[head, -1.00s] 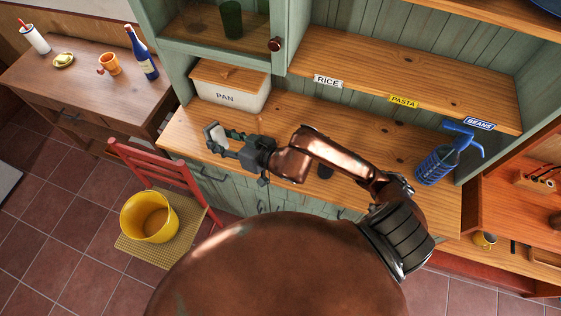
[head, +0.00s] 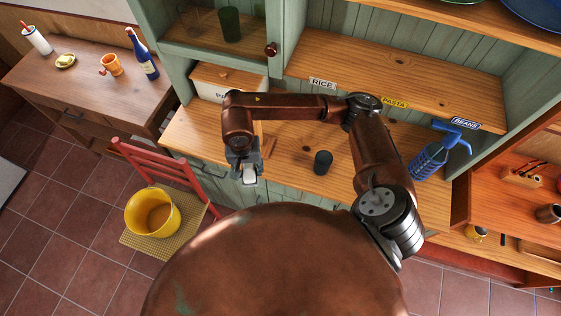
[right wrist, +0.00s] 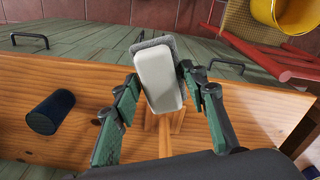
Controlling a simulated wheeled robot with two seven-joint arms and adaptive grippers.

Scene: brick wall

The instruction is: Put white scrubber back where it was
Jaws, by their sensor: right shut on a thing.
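The white scrubber (right wrist: 158,78) is a white block with a grey layer along its edge. My right gripper (right wrist: 160,92) is shut on it, with a green-lined finger on each side in the right wrist view. In the head view the scrubber (head: 249,175) shows small and pale below my right gripper (head: 246,170), over the front edge of the wooden counter (head: 290,140). I cannot tell whether it touches the counter. A small wooden piece (right wrist: 165,132) lies on the counter near the gripper. My left gripper is not in view.
A dark cup (head: 323,162) stands right of the gripper, also in the right wrist view (right wrist: 50,112). A blue pump bottle (head: 428,160) stands at the counter's right. A red chair (head: 165,165) holds a yellow bucket (head: 152,214). A lidded box (head: 205,88) stands behind.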

